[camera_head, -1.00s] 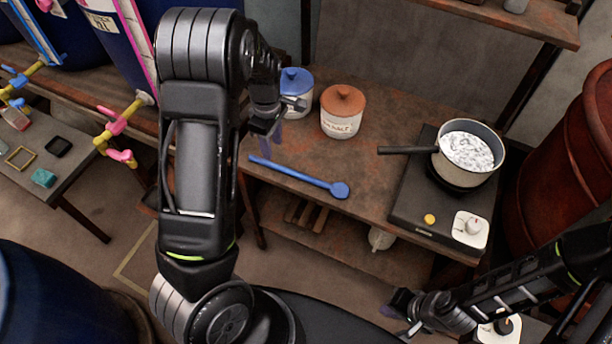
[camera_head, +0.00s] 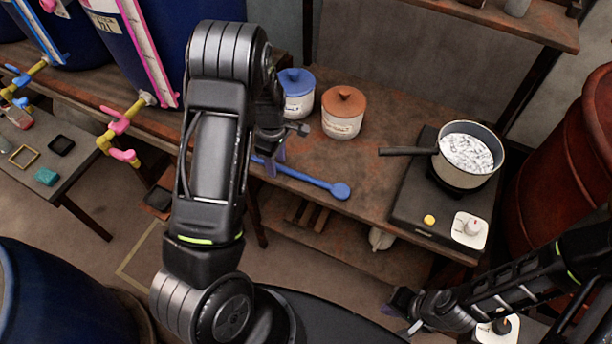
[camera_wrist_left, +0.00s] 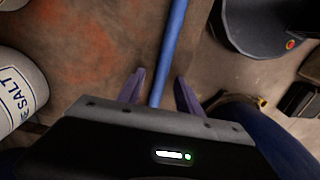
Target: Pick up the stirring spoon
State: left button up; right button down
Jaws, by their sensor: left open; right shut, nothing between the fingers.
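The blue stirring spoon (camera_head: 308,178) lies on the brown table (camera_head: 365,200), its round end to the right and its handle running left. My left gripper (camera_head: 272,158) is open, with its fingers over the handle end. In the left wrist view the spoon's blue handle (camera_wrist_left: 172,50) runs up between the two purple fingers of my left gripper (camera_wrist_left: 160,92). I cannot tell whether the fingers touch it. The handle's far left end is partly hidden by my arm. My right gripper (camera_head: 402,308) is at the lower right, shut and empty, away from the spoon.
A blue-lidded jar (camera_head: 297,95) and an orange-lidded jar (camera_head: 343,112) stand behind the spoon. A pot (camera_head: 467,155) sits on a dark hotplate (camera_head: 408,200) to the right, its handle pointing left. The table between spoon and hotplate is clear.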

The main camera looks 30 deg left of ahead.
dwell(0.6)
pick_arm(q)
grip_shut()
dwell(0.4)
